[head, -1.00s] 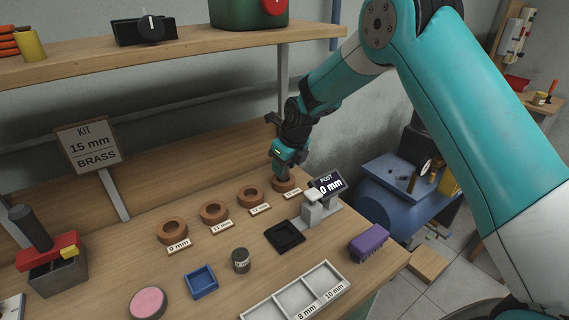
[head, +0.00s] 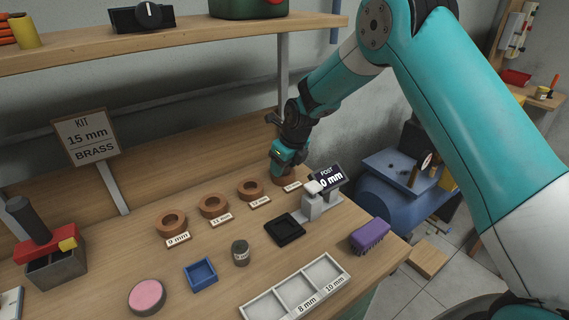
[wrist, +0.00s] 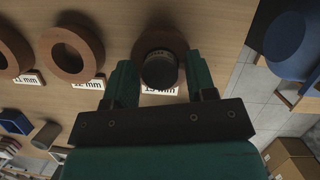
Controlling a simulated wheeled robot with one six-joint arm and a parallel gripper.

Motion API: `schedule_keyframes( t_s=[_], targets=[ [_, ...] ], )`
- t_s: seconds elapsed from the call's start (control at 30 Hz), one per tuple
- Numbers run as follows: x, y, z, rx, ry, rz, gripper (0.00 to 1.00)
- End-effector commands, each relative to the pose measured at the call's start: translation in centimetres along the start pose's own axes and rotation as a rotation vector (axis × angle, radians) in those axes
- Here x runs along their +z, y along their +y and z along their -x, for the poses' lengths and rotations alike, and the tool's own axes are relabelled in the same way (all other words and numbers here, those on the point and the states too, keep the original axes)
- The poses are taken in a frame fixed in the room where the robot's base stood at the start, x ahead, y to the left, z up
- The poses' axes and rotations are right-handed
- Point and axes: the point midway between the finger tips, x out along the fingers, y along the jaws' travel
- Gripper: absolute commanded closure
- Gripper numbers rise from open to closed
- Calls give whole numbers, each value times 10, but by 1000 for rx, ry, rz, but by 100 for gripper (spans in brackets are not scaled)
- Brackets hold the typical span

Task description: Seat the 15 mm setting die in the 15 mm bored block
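The setting die (wrist: 160,68) is a dark cylinder seen end-on between my gripper's fingers in the wrist view. In the head view my gripper (head: 280,168) points down at this block (head: 285,181), and hides the die.
More brown ring blocks (head: 250,189) stand left of it. A shelf (head: 190,45) runs above.

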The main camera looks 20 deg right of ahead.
Motion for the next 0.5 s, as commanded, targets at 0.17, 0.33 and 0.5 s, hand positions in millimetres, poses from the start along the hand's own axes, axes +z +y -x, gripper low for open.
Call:
schedule_keyframes(
  t_s=[0.17,0.33,0.5],
  targets=[
    [0,0,0,0,0,0,35],
    [-1,0,1,0,2,0,35],
    [0,0,19,-1,-2,0,35]
  ],
)
